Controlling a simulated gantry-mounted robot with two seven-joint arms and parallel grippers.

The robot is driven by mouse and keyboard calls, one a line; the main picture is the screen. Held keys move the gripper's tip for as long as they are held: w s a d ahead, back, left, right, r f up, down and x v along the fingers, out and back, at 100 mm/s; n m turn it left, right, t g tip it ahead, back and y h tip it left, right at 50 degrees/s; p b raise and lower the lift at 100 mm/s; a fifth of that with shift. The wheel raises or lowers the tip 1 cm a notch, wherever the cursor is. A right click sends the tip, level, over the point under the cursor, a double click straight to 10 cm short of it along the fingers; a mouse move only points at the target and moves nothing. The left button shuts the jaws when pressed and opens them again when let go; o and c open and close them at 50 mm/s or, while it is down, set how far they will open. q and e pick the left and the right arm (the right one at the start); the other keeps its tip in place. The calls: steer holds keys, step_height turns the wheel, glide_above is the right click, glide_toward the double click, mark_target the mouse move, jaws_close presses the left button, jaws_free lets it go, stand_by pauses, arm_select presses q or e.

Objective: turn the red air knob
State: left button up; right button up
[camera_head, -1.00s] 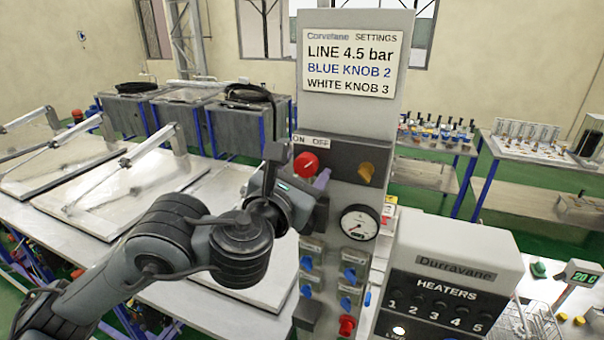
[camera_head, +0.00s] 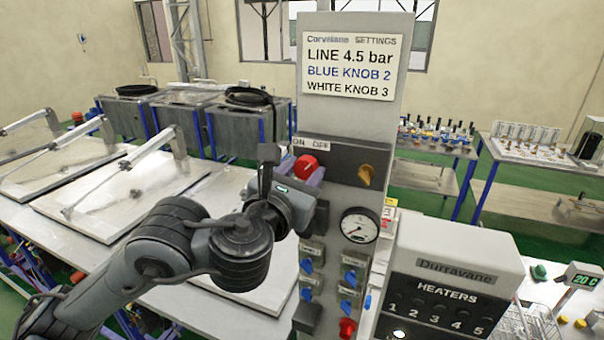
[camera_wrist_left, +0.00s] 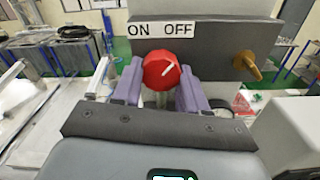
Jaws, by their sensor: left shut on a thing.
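The red air knob (camera_head: 306,166) sits on the dark plate of the grey panel, under the ON and OFF labels. It also shows in the left wrist view (camera_wrist_left: 161,70), where its white mark points up and to the right, towards OFF. My left gripper (camera_head: 309,177) is at the knob, coming from the front left. In the left wrist view its two purple fingers (camera_wrist_left: 160,88) stand on either side of the knob, shut on it. The knob's lower part is partly hidden by the gripper in the head view. My right gripper is out of view.
A yellow-orange knob (camera_head: 366,174) is right of the red one. Below are a round gauge (camera_head: 360,224), several blue valve knobs and a red knob (camera_head: 347,327). A heater box (camera_head: 450,270) stands lower right; flat lids (camera_head: 125,195) lie at left.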

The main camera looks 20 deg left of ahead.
arm_select(q)
steer(key=n, duration=0.4)
steer(key=shift+d, duration=0.1)
steer(key=n, duration=0.4)
steer(key=shift+d+n, duration=0.1)
steer(key=shift+n, duration=0.3)
steer(key=n, duration=0.3)
steer(key=shift+n+b, duration=0.3)
steer(key=n, duration=0.4)
steer(key=shift+r, duration=0.15)
steer(key=shift+n, duration=0.3)
steer(key=o, duration=1.1)
steer(key=shift+c, duration=0.2)
